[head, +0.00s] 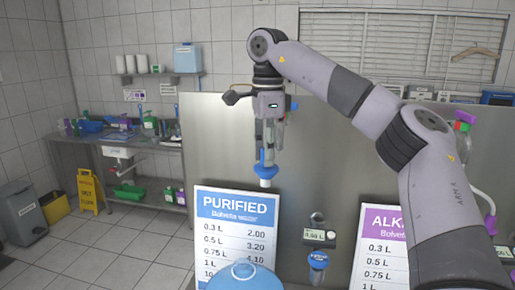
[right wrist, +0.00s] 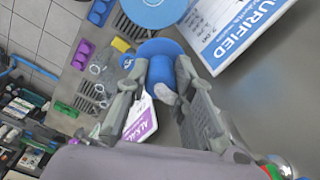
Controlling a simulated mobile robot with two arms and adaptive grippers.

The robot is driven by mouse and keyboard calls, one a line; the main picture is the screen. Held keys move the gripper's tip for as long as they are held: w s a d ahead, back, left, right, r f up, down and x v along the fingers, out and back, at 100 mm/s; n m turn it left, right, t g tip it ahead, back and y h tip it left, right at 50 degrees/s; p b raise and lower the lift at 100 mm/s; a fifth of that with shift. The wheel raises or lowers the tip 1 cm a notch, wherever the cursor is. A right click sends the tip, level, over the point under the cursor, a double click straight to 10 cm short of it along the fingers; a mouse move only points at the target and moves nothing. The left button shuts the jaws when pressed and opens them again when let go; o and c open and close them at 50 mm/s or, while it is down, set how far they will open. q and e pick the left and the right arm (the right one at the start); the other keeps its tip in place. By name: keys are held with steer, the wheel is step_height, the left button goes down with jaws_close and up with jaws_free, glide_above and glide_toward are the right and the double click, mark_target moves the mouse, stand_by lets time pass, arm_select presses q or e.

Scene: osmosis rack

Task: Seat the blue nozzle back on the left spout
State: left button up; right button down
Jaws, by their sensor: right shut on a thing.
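The blue nozzle (head: 264,171), with a white end below it, hangs under my right gripper (head: 268,148) in the head view, above the top right corner of the PURIFIED sign. In the right wrist view the blue nozzle (right wrist: 160,70) sits between the two fingers of my right gripper (right wrist: 152,92), which is shut on it. A wide blue flange shows at its far end. I cannot make out the left spout; the gripper and arm cover part of the metal panel there. My left gripper is not in view.
The PURIFIED sign (head: 237,225) and a blue bottle (head: 243,276) stand below the gripper. A small display (head: 319,236) is on the metal panel (head: 228,140). A purple nozzle (head: 489,226) is at far right. A cluttered bench (head: 165,160) is at left.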

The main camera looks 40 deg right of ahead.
steer(key=shift+d+r+p, duration=0.1)
steer(key=shift+d+p, duration=0.3)
steer(key=shift+d, duration=0.9)
steer(key=d, duration=0.5)
